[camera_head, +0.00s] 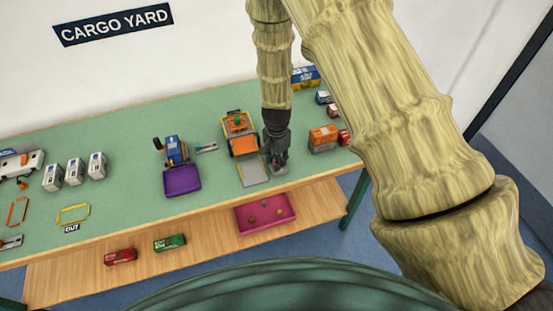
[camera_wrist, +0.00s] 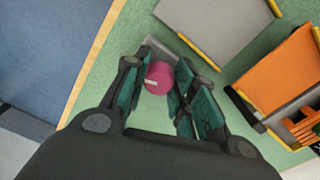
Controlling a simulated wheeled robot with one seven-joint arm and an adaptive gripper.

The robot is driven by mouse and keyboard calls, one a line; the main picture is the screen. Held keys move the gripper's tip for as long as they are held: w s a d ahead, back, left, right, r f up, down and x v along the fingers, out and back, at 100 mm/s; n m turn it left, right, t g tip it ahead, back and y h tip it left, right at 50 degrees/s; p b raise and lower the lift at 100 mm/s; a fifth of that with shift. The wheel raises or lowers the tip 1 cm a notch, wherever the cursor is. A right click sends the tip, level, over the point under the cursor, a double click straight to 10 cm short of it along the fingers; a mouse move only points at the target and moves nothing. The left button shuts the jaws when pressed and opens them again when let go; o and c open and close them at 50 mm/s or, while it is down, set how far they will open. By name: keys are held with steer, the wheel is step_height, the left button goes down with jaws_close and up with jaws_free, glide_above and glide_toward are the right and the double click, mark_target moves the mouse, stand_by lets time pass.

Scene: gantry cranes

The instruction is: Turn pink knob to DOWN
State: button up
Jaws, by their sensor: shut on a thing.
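The pink knob (camera_wrist: 158,78) is round with a pale mark on its face. In the wrist view it sits between the two fingers of my gripper (camera_wrist: 157,85), which are shut on it. Its grey base plate (camera_wrist: 158,46) shows just beyond the fingertips. In the head view my gripper (camera_head: 278,160) points down at the table's front edge, beside a grey pad; the knob is hidden behind the fingers there. I cannot read any DOWN label.
An orange gantry crane (camera_head: 240,132) and its grey pad (camera_head: 252,171) stand just left of my gripper. An orange container (camera_head: 323,139) is to the right. A blue crane (camera_head: 173,149) with a purple tray (camera_head: 182,181) is farther left. A pink tray (camera_head: 265,213) lies on the lower shelf.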

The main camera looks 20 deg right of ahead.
steer(key=n, duration=0.3)
steer(key=shift+n+b, duration=0.3)
steer(key=shift+n, duration=0.1)
steer(key=n, duration=0.4)
steer(key=shift+s+d+n+b, duration=0.1)
steer(key=shift+n+b, duration=0.2)
steer(key=n, duration=0.3)
steer(key=shift+n, duration=0.3)
steer(key=n, duration=0.4)
steer(key=shift+d+b, duration=0.15)
steer(key=shift+b, duration=0.2)
steer(key=n, duration=0.8)
steer(key=shift+d+n, duration=0.1)
steer(key=shift+n, duration=0.2)
steer(key=n, duration=0.3)
steer(key=shift+n+p, duration=0.3)
steer(key=shift+p, duration=0.1)
steer(key=shift+w+n+p, duration=0.2)
steer(key=shift+n+p, duration=0.15)
steer(key=shift+n, duration=1.55)
